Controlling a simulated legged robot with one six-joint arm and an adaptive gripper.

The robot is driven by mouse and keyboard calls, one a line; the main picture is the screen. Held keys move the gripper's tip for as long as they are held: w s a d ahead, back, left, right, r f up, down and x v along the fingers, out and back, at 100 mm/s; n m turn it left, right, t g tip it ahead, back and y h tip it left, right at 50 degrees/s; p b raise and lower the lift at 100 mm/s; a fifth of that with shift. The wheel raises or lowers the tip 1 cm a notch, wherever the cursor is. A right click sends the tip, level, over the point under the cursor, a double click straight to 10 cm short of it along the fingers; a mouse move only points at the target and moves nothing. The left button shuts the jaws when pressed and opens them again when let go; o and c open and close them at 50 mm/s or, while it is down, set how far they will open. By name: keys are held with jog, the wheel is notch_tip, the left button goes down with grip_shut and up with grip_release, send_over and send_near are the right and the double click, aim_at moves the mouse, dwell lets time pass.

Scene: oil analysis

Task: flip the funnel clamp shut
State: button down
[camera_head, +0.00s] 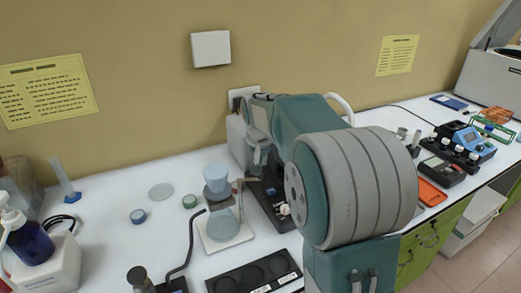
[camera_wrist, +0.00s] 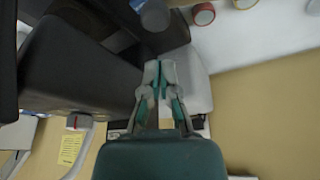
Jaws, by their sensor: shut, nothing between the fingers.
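A pale blue filter funnel (camera_head: 215,178) stands upright above a flask (camera_head: 222,225) on a white base, left of my arm. A small light-brown piece (camera_head: 245,181) is beside the funnel and may be part of the clamp; I cannot tell whether the clamp is open or shut. My gripper (camera_head: 259,160) points down to the right of the funnel and behind it, apart from it. In the wrist view my gripper (camera_wrist: 157,72) has its fingertips together with nothing between them. The clamp is not clearly seen there.
A dark device (camera_head: 270,205) stands right of the flask, close to my gripper. A black holed tray (camera_head: 254,274) lies in front. A bent black tube rises left of the flask.

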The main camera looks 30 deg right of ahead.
aim_at(250, 180)
jog(key=shift+s+a+f, duration=0.1)
jog(key=shift+s+a, duration=0.25)
jog(key=shift+s, duration=0.25)
jog(key=shift+s+a+f, duration=0.1)
jog(key=shift+s+a, duration=0.25)
jog(key=shift+s, duration=0.2)
jog(key=shift+s+m+h, duration=0.3)
jog(key=shift+s+m, duration=0.25)
jog(key=shift+m, duration=0.45)
jog(key=shift+s+a+m+g, duration=0.15)
jog(key=shift+s+m+g, duration=0.15)
jog(key=shift+m, duration=0.2)
jog(key=s+a+m+g, duration=0.1)
jog(key=m, duration=0.2)
jog(key=s+a+m+g+h, duration=0.1)
jog(key=m, duration=0.2)
jog(key=s+a+m+g, duration=0.1)
jog(key=m, duration=0.2)
jog(key=shift+s+a+m, duration=0.2)
jog(key=shift+s+m, duration=0.1)
jog(key=shift+m, duration=0.1)
jog(key=shift+w, duration=0.1)
jog(key=shift+w, duration=0.7)
